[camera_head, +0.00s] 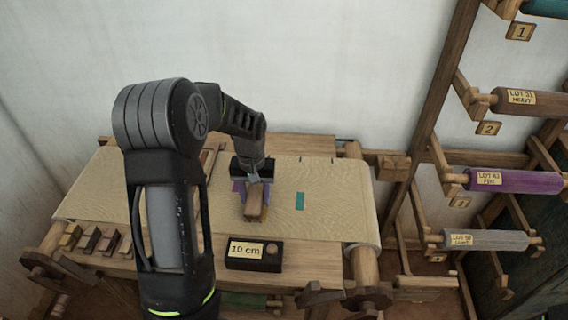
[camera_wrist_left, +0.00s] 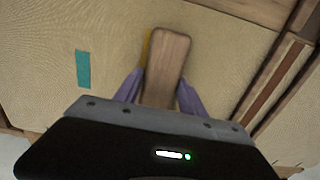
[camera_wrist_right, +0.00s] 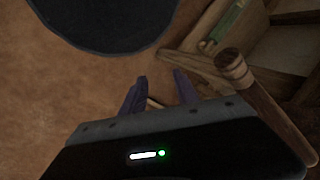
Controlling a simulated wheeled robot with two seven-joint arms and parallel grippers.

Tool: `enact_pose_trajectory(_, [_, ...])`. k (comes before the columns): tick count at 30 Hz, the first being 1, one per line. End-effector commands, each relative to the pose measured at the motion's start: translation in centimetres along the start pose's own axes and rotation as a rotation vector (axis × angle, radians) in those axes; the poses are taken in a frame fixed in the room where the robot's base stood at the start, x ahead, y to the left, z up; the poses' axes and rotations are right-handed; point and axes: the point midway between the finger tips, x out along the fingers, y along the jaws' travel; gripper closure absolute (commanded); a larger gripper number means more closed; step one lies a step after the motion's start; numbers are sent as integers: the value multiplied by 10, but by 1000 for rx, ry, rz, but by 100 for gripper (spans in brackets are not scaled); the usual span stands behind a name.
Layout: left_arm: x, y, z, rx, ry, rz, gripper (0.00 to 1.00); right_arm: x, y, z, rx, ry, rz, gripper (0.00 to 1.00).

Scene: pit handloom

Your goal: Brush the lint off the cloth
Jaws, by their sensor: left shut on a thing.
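The cream cloth (camera_head: 335,205) lies stretched across the loom; it also fills much of the left wrist view (camera_wrist_left: 45,110). My left gripper (camera_head: 252,188) is over the cloth, shut on a brush with a wooden back (camera_head: 256,204). In the left wrist view the brush (camera_wrist_left: 168,62) sits between the purple fingers. Its underside is hidden, so I cannot tell if it touches the cloth. A teal patch (camera_head: 299,201) lies on the cloth beside the brush. I cannot make out lint. My right gripper (camera_wrist_right: 160,90) is open and empty, away from the cloth.
A black block marked "10 cm" (camera_head: 254,254) stands on the loom's front board. Several small wooden blocks (camera_head: 88,239) are at the front left. A rack with labelled rolls (camera_head: 515,181) stands at right. A dark rounded object (camera_wrist_right: 110,20) is near my right gripper.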

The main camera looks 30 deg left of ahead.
Motion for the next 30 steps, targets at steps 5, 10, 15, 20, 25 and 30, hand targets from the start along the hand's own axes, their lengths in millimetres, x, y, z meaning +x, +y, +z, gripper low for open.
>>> enact_pose_trajectory(5, [-6, -1, -1, 2, -1, -1, 90, -6, -2, 0, 1, -1, 1, 64])
enact_pose_trajectory(10, [-32, -1, -2, 3, -1, 0, 90, -16, -5, 2, 3, -4, 5, 64])
enact_pose_trajectory(15, [-47, -1, -4, 3, 1, 0, 90, -25, -7, 3, 6, -7, 8, 64])
enact_pose_trajectory(20, [-62, -1, -5, 4, 1, 0, 90, -34, -10, 5, 8, -10, 11, 64])
enact_pose_trajectory(25, [-76, -1, -6, 5, 0, 0, 90, -43, -12, 4, 10, -13, 15, 64])
enact_pose_trajectory(30, [-82, -1, -7, 6, 1, 1, 90, -46, -12, 5, 11, -16, 16, 64])
